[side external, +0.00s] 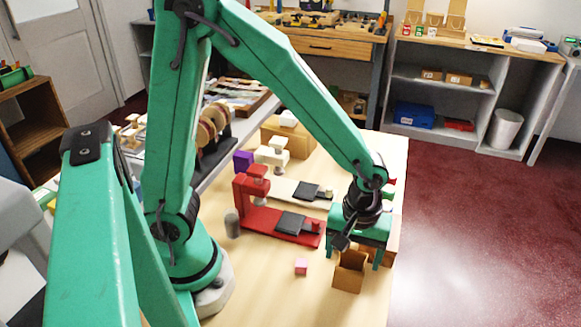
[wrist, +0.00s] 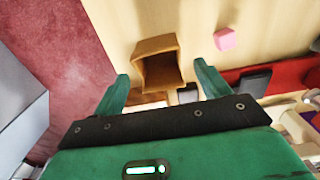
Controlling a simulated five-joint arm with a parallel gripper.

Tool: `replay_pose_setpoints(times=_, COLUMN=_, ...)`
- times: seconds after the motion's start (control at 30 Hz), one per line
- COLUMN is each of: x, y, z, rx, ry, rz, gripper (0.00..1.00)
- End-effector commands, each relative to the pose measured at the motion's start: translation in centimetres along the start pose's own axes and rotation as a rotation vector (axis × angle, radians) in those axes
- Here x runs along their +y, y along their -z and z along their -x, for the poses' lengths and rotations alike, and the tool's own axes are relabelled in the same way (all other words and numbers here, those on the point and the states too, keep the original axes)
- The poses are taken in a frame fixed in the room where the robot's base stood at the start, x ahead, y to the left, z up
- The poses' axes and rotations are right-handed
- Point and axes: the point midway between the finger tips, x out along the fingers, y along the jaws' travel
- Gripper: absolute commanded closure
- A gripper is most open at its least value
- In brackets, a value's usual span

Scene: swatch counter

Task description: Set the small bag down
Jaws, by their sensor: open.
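The small bag (side external: 349,277) is brown with an open, dark mouth. It appears to stand upright on the pale wooden counter near its right edge. In the wrist view the bag (wrist: 152,46) lies just beyond the fingertips, its mouth turned toward the camera. My gripper (side external: 354,259) is open, with its green fingers spread close above and behind the bag in the side view. In the wrist view my gripper (wrist: 161,71) shows a finger on each side of the bag's near end, with gaps between. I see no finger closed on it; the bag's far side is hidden.
A pink cube (side external: 301,267) sits left of the bag. A red press (side external: 262,217) with a dark pad and a cream press (side external: 284,184) stand behind. A grey cylinder (side external: 232,225) is farther left. The counter's front area is clear. Another brown object (side external: 394,243) is partly hidden behind my gripper.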

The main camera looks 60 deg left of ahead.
Motion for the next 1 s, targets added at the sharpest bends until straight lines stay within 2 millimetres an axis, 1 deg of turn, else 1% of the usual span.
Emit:
replay_pose_setpoints(times=0.03, x=0.1, y=0.1, z=0.9, rx=0.002, ry=-0.006, rz=0.0, gripper=0.25)
replay_pose_setpoints(times=0.3, x=0.1, y=0.0, z=5.0, rx=0.002, ry=-0.005, rz=0.0, gripper=0.25)
replay_pose_setpoints(times=0.5, x=0.1, y=0.0, z=7.3, rx=0.001, ry=-0.003, rz=0.0, gripper=0.25)
replay_pose_setpoints(times=0.7, x=0.0, y=0.0, z=8.2, rx=0.001, ry=-0.002, rz=0.0, gripper=0.25)
replay_pose_setpoints(times=1.0, x=0.0, y=0.0, z=8.2, rx=0.0, ry=-0.001, rz=0.0, gripper=0.25)
